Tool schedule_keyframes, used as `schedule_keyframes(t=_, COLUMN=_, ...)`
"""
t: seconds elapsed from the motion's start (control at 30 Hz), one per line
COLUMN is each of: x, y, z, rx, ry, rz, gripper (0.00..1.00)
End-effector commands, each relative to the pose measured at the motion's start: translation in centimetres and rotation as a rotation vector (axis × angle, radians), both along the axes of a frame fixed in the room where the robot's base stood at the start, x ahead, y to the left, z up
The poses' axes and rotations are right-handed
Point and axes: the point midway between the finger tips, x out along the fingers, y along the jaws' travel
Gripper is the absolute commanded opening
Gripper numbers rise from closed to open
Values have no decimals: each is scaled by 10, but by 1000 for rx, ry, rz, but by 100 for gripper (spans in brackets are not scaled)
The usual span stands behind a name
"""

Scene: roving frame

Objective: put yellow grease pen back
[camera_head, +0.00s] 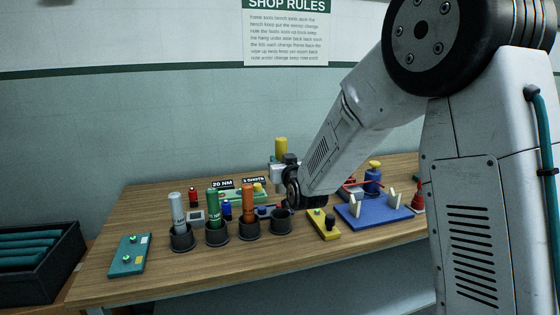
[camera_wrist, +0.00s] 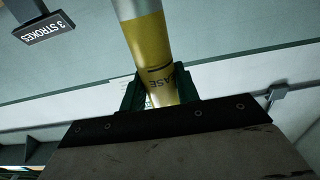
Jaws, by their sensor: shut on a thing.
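The yellow grease pen (camera_head: 281,147) stands roughly upright in my gripper (camera_head: 281,170), its yellow end above the jaws. In the wrist view the pen (camera_wrist: 150,45) shows a yellow body with dark lettering and a pale section, between the two dark green fingers of my gripper (camera_wrist: 158,88). A black cup (camera_head: 281,223) with no pen showing in it stands on the bench, below my gripper in the picture. The exact height of the pen above it is hard to tell. The pen's lower end is hidden by my arm and gripper.
Black cups to the left hold a grey pen (camera_head: 177,207), a green pen (camera_head: 213,205) and an orange pen (camera_head: 248,202). A yellow block (camera_head: 325,226) and a blue fixture (camera_head: 372,216) sit to the right. A teal box (camera_head: 129,256) lies at the bench's left end.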

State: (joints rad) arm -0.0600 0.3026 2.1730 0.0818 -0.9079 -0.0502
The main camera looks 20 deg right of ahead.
Motion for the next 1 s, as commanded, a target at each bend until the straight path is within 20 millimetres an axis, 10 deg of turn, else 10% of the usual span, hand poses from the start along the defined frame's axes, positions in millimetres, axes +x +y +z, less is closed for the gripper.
schedule_keyframes(t=1.0, x=0, y=4, z=-101, rx=0, ry=3, rz=5, gripper=0)
